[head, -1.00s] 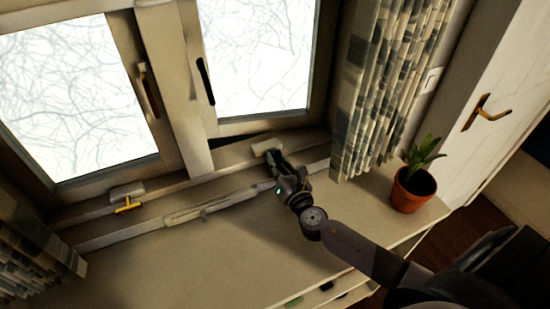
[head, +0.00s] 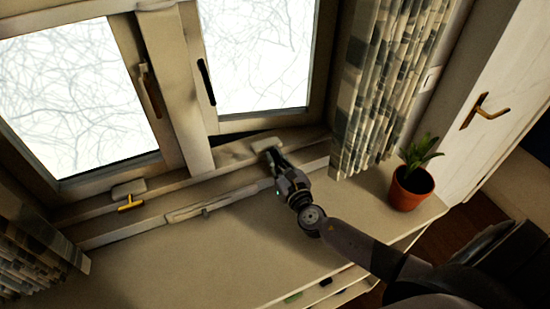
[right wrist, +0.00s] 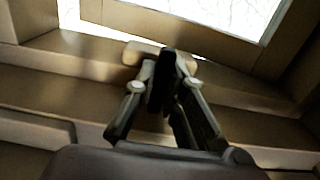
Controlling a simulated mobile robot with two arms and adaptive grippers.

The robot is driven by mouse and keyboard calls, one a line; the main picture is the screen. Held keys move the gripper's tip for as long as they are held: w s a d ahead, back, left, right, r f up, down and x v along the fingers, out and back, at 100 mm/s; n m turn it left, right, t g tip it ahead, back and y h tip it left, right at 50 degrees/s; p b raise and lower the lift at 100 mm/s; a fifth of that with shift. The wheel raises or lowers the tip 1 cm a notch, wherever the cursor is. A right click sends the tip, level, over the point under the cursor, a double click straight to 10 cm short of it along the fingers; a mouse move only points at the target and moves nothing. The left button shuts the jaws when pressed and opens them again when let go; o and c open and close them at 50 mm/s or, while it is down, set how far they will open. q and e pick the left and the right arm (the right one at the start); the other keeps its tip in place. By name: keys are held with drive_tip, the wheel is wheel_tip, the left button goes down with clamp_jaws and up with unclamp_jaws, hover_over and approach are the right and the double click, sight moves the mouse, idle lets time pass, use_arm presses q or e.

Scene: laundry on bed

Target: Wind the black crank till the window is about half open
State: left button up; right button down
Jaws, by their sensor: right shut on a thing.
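My right gripper (head: 274,158) is at the sill below the right window sash (head: 262,60). In the right wrist view my right gripper (right wrist: 165,85) is shut on the black crank (right wrist: 167,66), which shows as a dark bar between the fingers. The crank's pale mount (head: 266,145) sits on the ledge just behind the fingertips; in the head view the fingers hide most of the crank. The right sash stands a little open, with a dark gap (head: 240,137) along its lower edge. My left gripper is not in view.
A yellow crank (head: 130,203) is on the ledge under the left sash (head: 80,100). A potted plant (head: 411,187) stands on the sill right of my arm. A patterned curtain (head: 375,90) hangs beside the right sash. The front sill (head: 225,260) is mostly clear.

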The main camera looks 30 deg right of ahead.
drive_tip(key=shift+f, duration=0.1)
drive_tip(key=c, duration=1.6)
unclamp_jaws()
drive_tip(key=shift+c, duration=0.2)
drive_tip(key=s, duration=1.2)
drive_tip(key=shift+a, duration=0.35)
